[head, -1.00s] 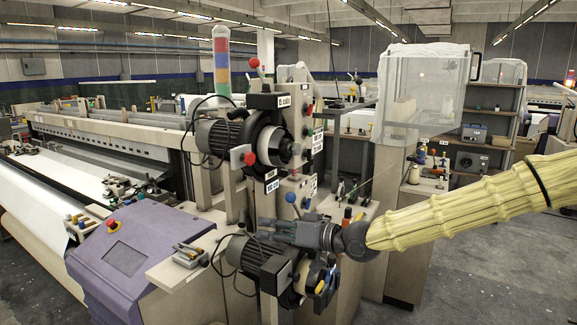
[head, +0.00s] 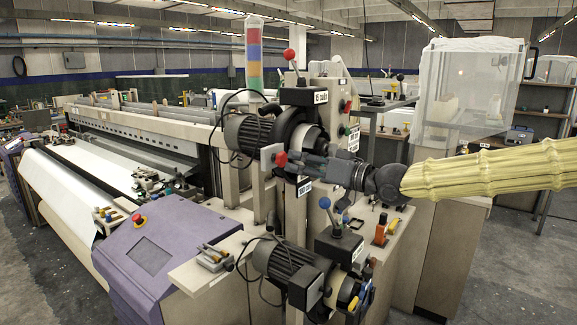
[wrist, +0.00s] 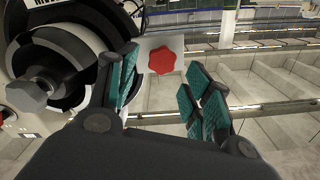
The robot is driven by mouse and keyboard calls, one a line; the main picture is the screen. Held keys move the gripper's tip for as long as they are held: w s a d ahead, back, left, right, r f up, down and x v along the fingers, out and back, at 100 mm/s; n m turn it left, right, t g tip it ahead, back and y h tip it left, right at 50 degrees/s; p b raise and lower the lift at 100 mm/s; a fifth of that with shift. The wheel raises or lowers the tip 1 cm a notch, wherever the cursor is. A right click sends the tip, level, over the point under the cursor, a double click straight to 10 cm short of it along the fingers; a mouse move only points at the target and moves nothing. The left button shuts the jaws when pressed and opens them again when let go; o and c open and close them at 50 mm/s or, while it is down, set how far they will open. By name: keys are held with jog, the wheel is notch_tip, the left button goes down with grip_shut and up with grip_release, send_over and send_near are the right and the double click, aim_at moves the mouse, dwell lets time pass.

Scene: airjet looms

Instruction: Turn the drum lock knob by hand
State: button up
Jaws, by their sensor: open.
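A red star-shaped knob (head: 281,159), which I take to be the drum lock knob, sits on a light plate beside the upper black drum unit (head: 298,128). My gripper (head: 300,165) is close to it, reaching in from the right. In the wrist view the red knob (wrist: 162,60) shows on its pale plate beyond and between the fingertips. My gripper (wrist: 166,84) is open, with its teal-padded fingers on either side of the knob in the picture. I see no contact. The upper drum (wrist: 62,62) fills the left of the wrist view.
A lower drum motor (head: 290,270) stands below, with a blue ball lever (head: 325,202) near my wrist. A red ball lever (head: 289,54) rises above the upper drum. A purple control cabinet (head: 165,255) stands at left, and a clear box (head: 470,90) at right.

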aim_at(283, 159)
jog(key=shift+b+x, duration=1.1)
jog(key=shift+x, duration=1.1)
jog(key=shift+s+a, duration=0.1)
jog(key=shift+p, duration=0.4)
jog(key=shift+a, duration=0.1)
jog(key=c, duration=0.7)
jog(key=shift+c, duration=0.2)
